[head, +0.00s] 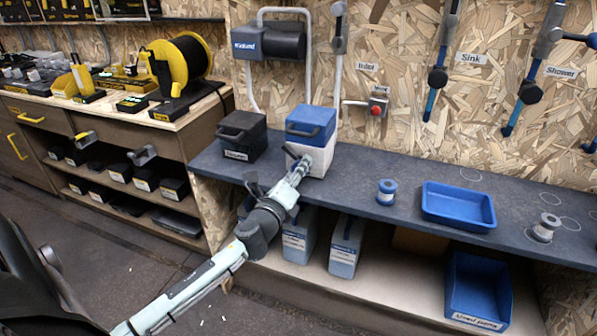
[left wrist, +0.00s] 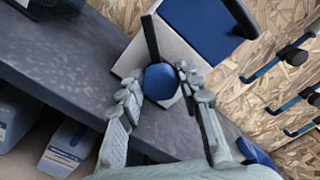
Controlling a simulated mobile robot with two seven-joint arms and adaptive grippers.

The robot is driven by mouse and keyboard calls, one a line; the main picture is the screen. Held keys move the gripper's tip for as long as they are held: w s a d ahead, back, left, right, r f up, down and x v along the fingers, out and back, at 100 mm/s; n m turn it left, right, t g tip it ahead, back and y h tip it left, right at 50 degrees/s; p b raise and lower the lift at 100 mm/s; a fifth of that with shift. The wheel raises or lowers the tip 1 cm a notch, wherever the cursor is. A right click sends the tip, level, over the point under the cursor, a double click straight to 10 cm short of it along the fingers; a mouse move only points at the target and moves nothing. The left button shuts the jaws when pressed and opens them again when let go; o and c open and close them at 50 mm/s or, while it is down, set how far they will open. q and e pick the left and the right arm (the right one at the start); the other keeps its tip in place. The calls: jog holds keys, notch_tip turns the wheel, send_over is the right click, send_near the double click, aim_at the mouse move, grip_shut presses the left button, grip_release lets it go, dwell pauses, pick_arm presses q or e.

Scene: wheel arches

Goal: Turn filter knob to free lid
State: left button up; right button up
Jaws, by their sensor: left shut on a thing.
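The filter is a white box (head: 315,163) with a blue lid (head: 311,119) that has a dark handle on it, standing on the dark bench. The lid sits on the box. In the left wrist view, a round blue knob (left wrist: 160,82) is on the box's front, with a dark bar sticking up from behind it. My left gripper (head: 302,163) is at the box's front; in the left wrist view its fingers (left wrist: 158,88) are shut on the knob, one on each side. In the head view the gripper mostly hides the knob. My right gripper is out of view.
A black box (head: 242,142) stands left of the filter. A blue spool (head: 386,191), a blue tray (head: 458,206) and a grey spool (head: 545,228) are to the right. Wall pipes and a red-knobbed valve (head: 376,109) are behind. Blue-grey containers (head: 346,244) stand on the lower shelf.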

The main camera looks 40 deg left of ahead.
pick_arm(q)
jog(key=n, duration=0.2)
jog(key=shift+n, duration=2.8)
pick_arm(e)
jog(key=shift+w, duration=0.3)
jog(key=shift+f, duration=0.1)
pick_arm(q)
jog(key=o, duration=1)
jog(key=shift+o, duration=0.8)
jog(key=shift+f, duration=0.1)
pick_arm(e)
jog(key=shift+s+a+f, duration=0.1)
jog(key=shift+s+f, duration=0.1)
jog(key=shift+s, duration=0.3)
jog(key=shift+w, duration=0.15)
